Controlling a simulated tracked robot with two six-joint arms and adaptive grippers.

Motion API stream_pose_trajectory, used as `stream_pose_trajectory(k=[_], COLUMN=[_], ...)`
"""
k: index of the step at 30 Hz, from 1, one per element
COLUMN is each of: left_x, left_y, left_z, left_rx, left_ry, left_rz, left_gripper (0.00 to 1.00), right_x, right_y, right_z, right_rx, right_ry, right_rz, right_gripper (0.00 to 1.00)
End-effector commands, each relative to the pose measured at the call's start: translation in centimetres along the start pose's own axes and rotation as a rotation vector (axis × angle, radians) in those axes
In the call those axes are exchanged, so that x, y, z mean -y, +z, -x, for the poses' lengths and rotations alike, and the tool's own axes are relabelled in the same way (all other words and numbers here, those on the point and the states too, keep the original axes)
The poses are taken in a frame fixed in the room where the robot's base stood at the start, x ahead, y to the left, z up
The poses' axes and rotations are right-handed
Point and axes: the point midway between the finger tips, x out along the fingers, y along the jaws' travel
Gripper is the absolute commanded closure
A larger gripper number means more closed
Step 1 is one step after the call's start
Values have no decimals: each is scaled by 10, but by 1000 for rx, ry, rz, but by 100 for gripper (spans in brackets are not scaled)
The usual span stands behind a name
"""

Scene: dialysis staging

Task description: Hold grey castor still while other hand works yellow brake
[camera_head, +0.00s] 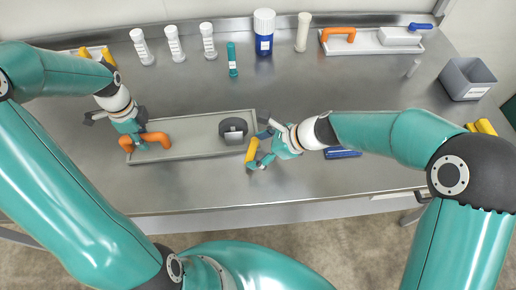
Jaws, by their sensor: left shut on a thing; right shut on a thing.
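The grey castor (233,127), a dark wheel with a lighter grey block at its front, sits at the right end of a shallow tray (190,152). An orange handle (158,138) stands at the tray's left end. My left gripper (138,140) is shut on the orange handle, well left of the castor and apart from it. The yellow brake (252,149) is a short bar just right of the castor, by the tray's right end. My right gripper (260,150) is shut on it. Whether the brake touches the castor cannot be told.
A second tray (372,48) with an orange handle lies back right, near a grey bin (467,78). A blue item (342,153) lies under my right arm.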

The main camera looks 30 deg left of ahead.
Motion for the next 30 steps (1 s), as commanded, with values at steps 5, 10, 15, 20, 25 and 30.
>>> stream_pose_trajectory(k=[5, 10, 15, 20, 25, 30], left_x=[0, -1, -1, -1, -1, -1], left_y=[-2, -2, -3, -3, -4, -4], left_z=[0, 0, -1, -1, -1, -1], left_rx=[-4, -5, -6, -7, -7, -7], left_ry=[1, 2, 3, 3, 4, 4], left_rz=[0, 0, 0, -1, -1, -1], left_gripper=[100, 100, 100, 100, 100, 100], right_x=[-4, -5, -5, -3, 0, 4], right_y=[-1, -1, -1, -2, -6, -9], right_z=[-3, -4, -4, -3, -1, 2], right_rx=[-1, -1, 1, 3, 2, 1], right_ry=[12, 17, 41, 89, 170, 270], right_rz=[-3, -1, 20, 70, 153, 255], right_gripper=[79, 80, 80, 80, 80, 80])
